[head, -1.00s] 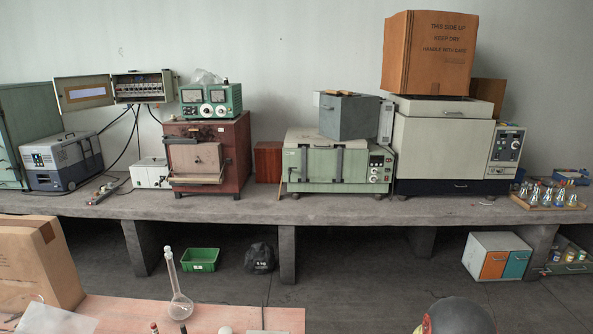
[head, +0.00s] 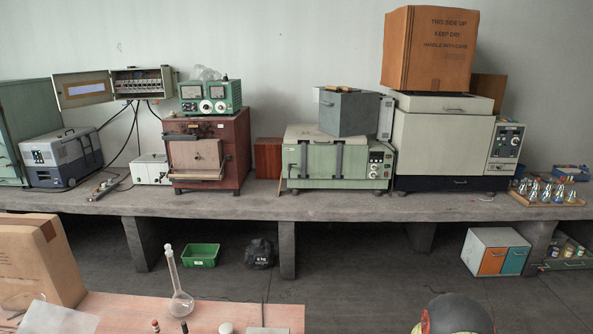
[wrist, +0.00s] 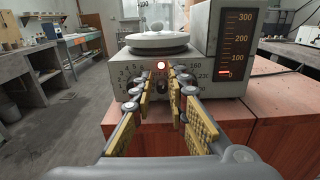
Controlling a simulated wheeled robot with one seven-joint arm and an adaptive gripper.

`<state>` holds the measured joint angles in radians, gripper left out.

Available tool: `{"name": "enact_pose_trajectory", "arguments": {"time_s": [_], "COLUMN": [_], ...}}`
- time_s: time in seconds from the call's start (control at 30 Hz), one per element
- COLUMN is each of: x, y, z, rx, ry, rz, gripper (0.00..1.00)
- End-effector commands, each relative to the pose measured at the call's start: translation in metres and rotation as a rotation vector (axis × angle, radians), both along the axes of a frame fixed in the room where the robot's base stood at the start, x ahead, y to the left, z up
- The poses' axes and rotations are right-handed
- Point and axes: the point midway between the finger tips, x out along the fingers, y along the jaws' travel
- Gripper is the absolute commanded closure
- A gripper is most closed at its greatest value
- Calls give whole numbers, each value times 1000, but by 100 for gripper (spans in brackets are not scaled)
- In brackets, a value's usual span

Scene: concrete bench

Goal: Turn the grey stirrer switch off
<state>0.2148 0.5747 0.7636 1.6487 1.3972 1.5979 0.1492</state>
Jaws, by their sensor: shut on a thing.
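In the wrist view the grey stirrer (wrist: 203,72) stands straight ahead on a reddish bench top, with a round white plate (wrist: 157,43) on top. Neither my gripper nor the stirrer shows in the head view.
A tall scale panel (wrist: 235,45) with a red mark low down rises at the stirrer's right. In the head view a round flask (head: 180,302) stands on the near reddish bench, beside a cardboard box (head: 40,262). Ovens and equipment line the far concrete bench (head: 330,207).

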Motion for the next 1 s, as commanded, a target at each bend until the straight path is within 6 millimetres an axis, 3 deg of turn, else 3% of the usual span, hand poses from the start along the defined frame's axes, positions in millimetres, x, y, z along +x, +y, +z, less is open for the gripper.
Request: {"name": "enact_pose_trajectory", "arguments": {"time_s": [0.03, 0.33, 0.8, 1.0], "x": [-8, -9, -6, -6], "y": [3, 0, -50, -59], "z": [-2, 6, 6, 6], "rx": [2, 4, 1, 0], "ry": [16, 15, 8, 6], "rz": [14, 13, 5, 6], "gripper": [100, 100, 100, 100]}}
